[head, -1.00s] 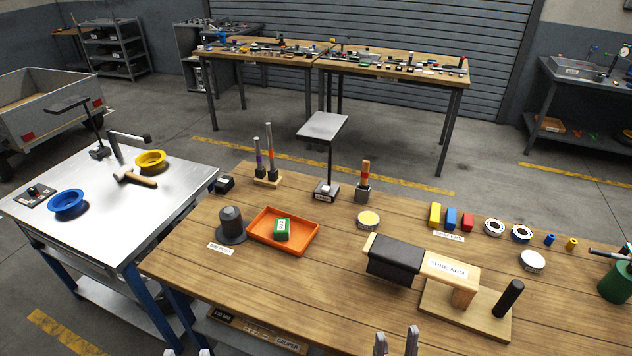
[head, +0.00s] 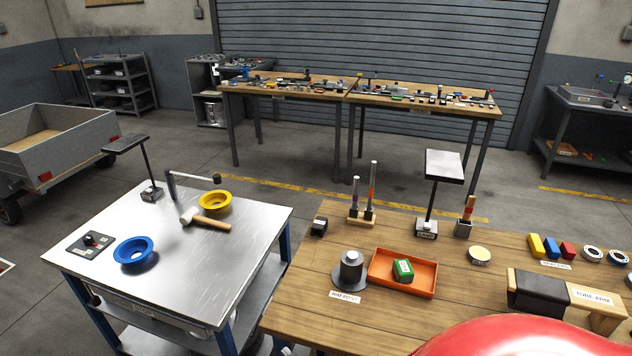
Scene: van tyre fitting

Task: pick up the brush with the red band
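A short wooden-handled brush (head: 470,204) with a red band stands upright in a small grey holder (head: 463,228) at the back of the wooden bench, right of the black-based stand. Its lower end is hidden in the holder. Only a small pale tip of what looks like my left gripper (head: 285,351) shows at the bottom edge, well apart from the brush; whether it is open cannot be told. My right gripper is out of view.
A lamp-like stand (head: 427,228) rises close left of the holder. Two tall banded rods stand on a wooden base (head: 361,222). An orange tray (head: 420,284), a grey hub post (head: 351,270) and a yellow-topped tin (head: 479,255) lie nearer. A large glossy red shape covers the bottom right.

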